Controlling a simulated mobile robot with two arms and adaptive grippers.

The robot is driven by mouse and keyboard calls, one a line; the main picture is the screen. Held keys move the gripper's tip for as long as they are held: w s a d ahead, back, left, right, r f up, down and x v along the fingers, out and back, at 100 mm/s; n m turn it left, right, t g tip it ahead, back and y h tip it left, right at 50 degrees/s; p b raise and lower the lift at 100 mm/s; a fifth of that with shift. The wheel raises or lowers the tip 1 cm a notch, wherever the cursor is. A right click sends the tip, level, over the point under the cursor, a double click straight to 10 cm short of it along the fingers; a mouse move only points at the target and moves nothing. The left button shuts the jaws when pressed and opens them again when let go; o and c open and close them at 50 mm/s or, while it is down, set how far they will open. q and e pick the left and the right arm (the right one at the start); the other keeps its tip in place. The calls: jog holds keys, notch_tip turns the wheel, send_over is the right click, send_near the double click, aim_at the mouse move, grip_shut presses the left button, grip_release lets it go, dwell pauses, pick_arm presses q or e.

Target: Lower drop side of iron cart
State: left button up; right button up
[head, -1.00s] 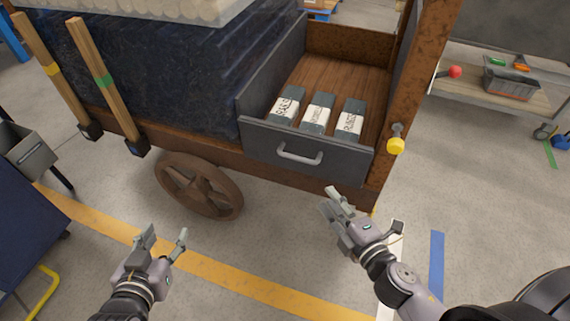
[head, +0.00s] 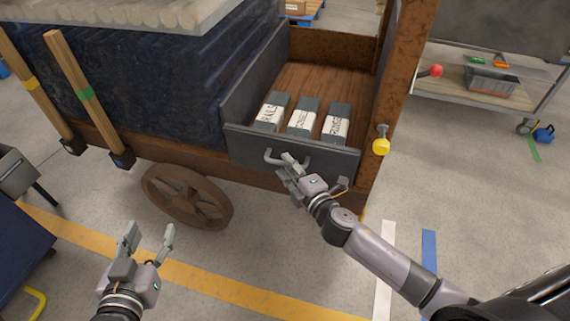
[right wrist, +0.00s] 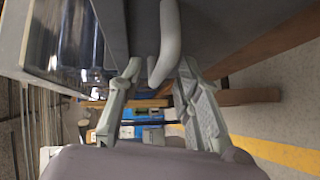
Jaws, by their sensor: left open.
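The iron cart (head: 263,181) has a brown rusty frame, and its dark grey drop side (head: 318,157) stands upright at the front. A light grey bar handle (head: 272,157) is on the drop side's outer face, partly hidden by my right gripper (head: 288,165). In the right wrist view, the handle (right wrist: 167,45) reaches between the tips of my right gripper (right wrist: 160,72). The fingers are apart, with a gap beside the handle. A yellow knob (head: 381,146) sits on the right post.
Three grey labelled packs (head: 302,117) lie on the cart's wooden bed behind the drop side. Two wooden posts (head: 70,72) lean at the left. A spoked wheel (head: 187,197) is below the cart. A shelf trolley (head: 455,92) stands at the right. The floor in front is clear.

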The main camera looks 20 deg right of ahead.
jog(key=shift+x, duration=1)
jog(key=shift+c, duration=0.5)
grip_shut()
